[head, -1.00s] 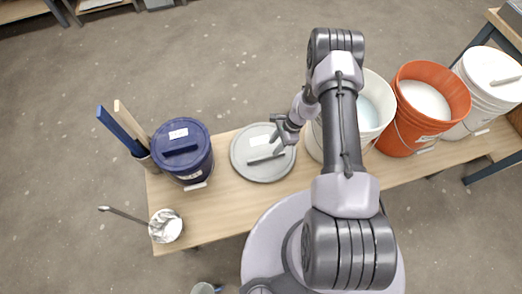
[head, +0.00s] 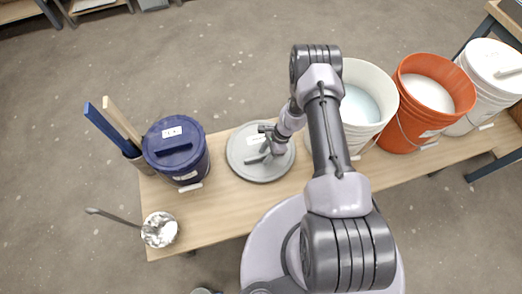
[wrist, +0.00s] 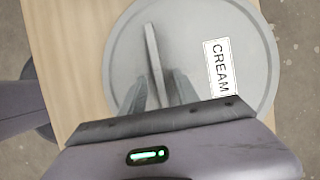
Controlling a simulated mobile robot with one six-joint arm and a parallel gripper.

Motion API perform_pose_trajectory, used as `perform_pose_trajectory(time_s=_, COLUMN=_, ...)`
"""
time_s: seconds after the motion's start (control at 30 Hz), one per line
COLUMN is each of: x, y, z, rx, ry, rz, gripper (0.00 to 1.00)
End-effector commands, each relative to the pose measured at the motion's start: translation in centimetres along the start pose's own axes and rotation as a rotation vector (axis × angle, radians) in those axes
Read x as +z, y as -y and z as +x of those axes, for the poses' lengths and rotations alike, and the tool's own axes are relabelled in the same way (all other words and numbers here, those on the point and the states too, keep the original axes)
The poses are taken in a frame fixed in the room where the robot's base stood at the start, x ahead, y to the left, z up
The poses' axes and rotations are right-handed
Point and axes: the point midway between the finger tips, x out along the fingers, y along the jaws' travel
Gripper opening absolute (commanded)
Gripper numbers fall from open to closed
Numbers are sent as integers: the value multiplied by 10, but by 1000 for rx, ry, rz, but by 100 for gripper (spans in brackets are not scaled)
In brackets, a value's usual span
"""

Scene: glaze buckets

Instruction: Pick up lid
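The round grey lid (head: 262,174) lies flat on the wooden table. In the wrist view the lid (wrist: 190,32) has a raised bar handle (wrist: 152,50) and a white label (wrist: 222,68) reading CREAM. My gripper (head: 264,146) is over the lid, pointing down at its handle. In the wrist view my gripper (wrist: 158,88) is open, with one finger on each side of the near part of the handle. Whether the fingers touch the handle or the lid cannot be told.
A lidded blue bucket (head: 190,165) stands left of the lid, with wooden and blue sticks (head: 112,128) beside it. A small pot (head: 160,230) with a ladle is at front left. An open white bucket (head: 362,108), an orange bucket (head: 428,105) and a lidded white bucket (head: 490,75) stand right.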

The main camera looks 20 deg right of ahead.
Motion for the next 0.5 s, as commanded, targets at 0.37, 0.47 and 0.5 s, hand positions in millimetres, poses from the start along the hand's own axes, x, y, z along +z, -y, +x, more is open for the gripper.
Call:
perform_pose_trajectory(time_s=0.37, x=0, y=0, z=1, rx=0, ry=0, rz=0, gripper=0)
perform_pose_trajectory(time_s=0.47, x=0, y=0, z=1, rx=0, ry=0, rz=0, gripper=0)
perform_pose_trajectory(time_s=0.5, x=0, y=0, z=1, rx=0, ry=0, rz=0, gripper=0)
